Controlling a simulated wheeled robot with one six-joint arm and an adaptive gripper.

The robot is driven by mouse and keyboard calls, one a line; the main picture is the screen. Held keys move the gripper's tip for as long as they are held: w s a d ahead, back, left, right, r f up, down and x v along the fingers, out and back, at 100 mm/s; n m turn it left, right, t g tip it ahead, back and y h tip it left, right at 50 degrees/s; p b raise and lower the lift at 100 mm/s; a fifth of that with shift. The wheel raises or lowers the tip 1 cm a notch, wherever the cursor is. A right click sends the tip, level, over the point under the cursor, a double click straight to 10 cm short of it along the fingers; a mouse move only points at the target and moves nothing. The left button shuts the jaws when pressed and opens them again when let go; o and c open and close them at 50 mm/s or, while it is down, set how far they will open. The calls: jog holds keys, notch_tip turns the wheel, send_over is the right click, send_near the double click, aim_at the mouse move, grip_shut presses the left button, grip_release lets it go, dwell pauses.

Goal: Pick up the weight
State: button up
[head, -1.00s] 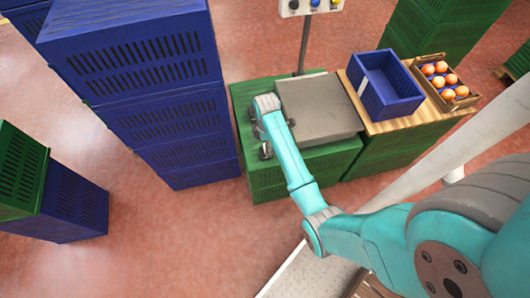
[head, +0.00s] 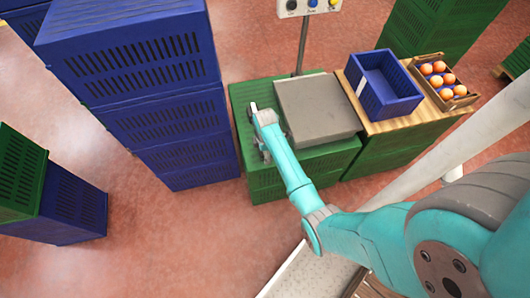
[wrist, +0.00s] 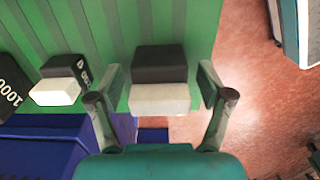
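A weight (wrist: 160,65), a block with a dark part and a white part, is between the fingers of my gripper in the wrist view. My gripper (wrist: 162,95) is open, with a visible gap between each finger and the block. In the head view my gripper (head: 256,132) is over the left part of the green crate top (head: 240,98), left of the grey scale plate (head: 316,105). The weight cannot be made out there. Two other weights stand to the left in the wrist view: a black and white one (wrist: 57,91) and a dark one marked 1000 (wrist: 10,88).
A blue crate (head: 400,104) and a wooden box (head: 468,98) of oranges stand on a wooden top to the right. A tall blue crate stack (head: 140,80) rises close on the left. A pole with a control box (head: 308,5) stands behind the scale.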

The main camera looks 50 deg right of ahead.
grip_shut()
jog(key=shift+r, duration=0.1)
